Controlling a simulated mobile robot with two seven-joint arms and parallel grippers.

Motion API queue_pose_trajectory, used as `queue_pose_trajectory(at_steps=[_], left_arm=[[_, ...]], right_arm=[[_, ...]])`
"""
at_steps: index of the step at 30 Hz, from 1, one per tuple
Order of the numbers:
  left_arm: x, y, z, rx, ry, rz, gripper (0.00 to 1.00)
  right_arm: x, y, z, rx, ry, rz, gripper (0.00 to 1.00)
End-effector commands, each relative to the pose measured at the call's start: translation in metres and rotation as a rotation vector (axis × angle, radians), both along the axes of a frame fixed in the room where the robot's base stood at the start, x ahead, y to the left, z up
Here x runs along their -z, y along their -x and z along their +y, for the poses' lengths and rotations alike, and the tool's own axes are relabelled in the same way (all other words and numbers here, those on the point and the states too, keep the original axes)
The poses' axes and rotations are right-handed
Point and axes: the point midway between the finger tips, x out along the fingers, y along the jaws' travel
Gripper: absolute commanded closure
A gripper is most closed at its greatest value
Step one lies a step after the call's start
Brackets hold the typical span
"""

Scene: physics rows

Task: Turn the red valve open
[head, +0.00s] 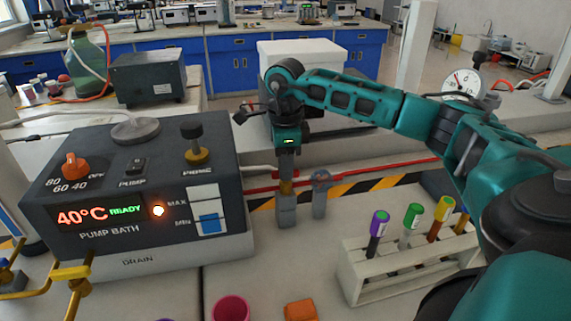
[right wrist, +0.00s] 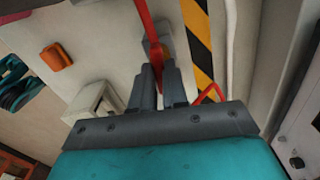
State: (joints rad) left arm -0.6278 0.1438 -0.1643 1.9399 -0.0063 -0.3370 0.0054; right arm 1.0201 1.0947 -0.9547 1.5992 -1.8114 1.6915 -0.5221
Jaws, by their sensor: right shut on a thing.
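The red valve shows in the head view as a red bar (head: 262,190) low beside the pump bath, at a brass fitting on a grey block (head: 286,212). My right gripper (head: 287,178) points down onto this fitting from above. In the right wrist view the red bar (right wrist: 145,18) runs from the top edge down to the fingers. There my right gripper (right wrist: 161,72) is shut on the red valve, with red showing between its fingers. The fingers hide the gripped part. My left gripper is not in view.
The pump bath (head: 130,255) stands close left, its display reading 40°C. A white rack (head: 375,290) with several capped tubes stands to the right. A pink cup (head: 231,308) and an orange block (head: 300,310) lie in front. Yellow-black striped tape (head: 385,183) runs behind.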

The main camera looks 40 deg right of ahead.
Motion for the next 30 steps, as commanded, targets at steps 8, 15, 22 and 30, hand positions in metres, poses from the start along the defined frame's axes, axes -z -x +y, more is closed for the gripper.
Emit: queue_pose_trajectory(at_steps=[8,15,22,30], left_arm=[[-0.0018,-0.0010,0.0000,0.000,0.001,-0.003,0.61],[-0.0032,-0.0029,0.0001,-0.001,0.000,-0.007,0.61],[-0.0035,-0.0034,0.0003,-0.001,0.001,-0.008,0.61],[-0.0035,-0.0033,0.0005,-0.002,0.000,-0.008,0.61]], right_arm=[[-0.0011,-0.0008,0.0000,-0.113,-0.001,-0.004,1.00],[-0.0011,-0.0009,0.0001,-0.146,-0.001,-0.004,1.00],[-0.0012,-0.0009,0.0002,-0.149,-0.002,-0.005,1.00],[-0.0010,-0.0007,0.0001,-0.148,-0.001,-0.004,0.73]])
